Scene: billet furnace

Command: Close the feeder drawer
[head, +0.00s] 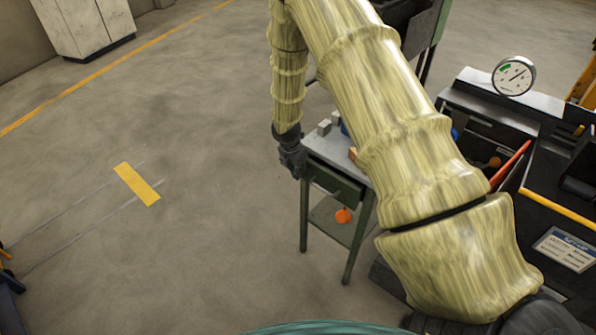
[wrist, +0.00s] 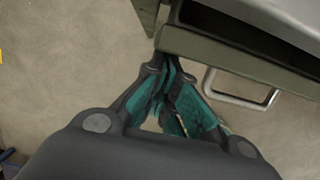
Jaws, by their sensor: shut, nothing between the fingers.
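The feeder drawer is a grey-green drawer under the top of a small green side table (head: 322,150). In the wrist view its front (wrist: 230,58) crosses the upper right, with a pale metal bar handle (wrist: 240,92) on it. A dark gap shows between that front and the tabletop edge, so the drawer looks partly open. In the head view the drawer front (head: 337,186) is seen under the tabletop. My gripper (wrist: 163,66) is shut and empty, its fingertips close to the left end of the drawer front. I cannot tell whether they touch. It also shows in the head view (head: 292,160), left of the table.
Small grey blocks (head: 325,127) stand on the tabletop. An orange object (head: 343,215) lies on the lower shelf. A dark machine with a dial gauge (head: 513,75) stands at the right. The floor to the left is open, with a yellow mark (head: 136,184).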

